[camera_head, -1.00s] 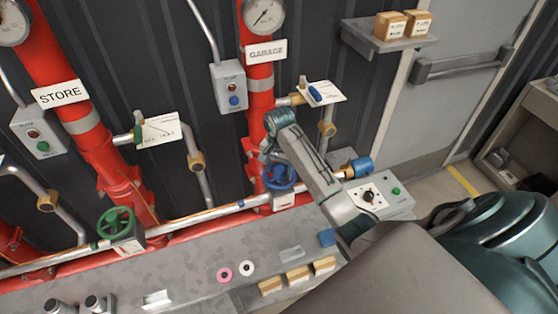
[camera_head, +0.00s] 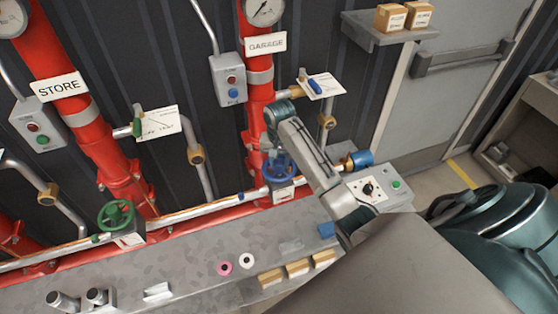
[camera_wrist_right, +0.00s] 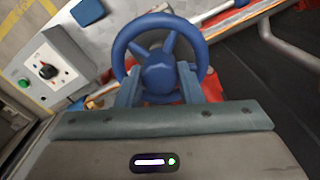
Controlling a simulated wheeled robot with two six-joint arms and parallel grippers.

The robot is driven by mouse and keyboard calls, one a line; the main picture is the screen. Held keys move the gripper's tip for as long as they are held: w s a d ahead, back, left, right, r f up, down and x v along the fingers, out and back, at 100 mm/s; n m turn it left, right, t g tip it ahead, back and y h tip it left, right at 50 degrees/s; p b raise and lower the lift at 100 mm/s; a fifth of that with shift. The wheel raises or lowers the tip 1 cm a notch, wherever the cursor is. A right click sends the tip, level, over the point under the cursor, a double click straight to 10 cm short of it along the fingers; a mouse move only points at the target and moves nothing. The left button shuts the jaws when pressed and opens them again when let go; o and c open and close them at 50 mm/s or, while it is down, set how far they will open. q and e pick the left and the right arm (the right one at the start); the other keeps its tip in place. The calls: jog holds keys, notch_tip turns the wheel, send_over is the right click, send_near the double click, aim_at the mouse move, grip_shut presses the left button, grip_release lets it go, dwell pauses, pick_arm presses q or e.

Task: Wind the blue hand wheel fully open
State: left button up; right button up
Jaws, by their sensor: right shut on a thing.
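The blue hand wheel (camera_head: 279,168) sits on the pipe at the foot of the red GARAGE riser (camera_head: 260,110). My right gripper (camera_head: 273,152) reaches down to it from above and hides part of its rim. In the right wrist view the blue hand wheel (camera_wrist_right: 160,62) fills the upper middle, with its hub and spokes showing. The two fingers of my right gripper (camera_wrist_right: 160,90) are shut on the near side of the wheel, one on each side of the hub. My left gripper is not in view.
A green hand wheel (camera_head: 117,215) is on the STORE line at left. A grey control box (camera_head: 372,192) with a black knob stands right of my forearm. The grey bench (camera_head: 200,275) carries a pink ring (camera_head: 224,268), a white ring (camera_head: 246,260) and several small wooden blocks (camera_head: 297,267).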

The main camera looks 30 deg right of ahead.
jog(key=n, duration=0.4)
jog(key=shift+n, duration=0.4)
jog(key=n, duration=0.4)
jog(key=shift+n, duration=1.6)
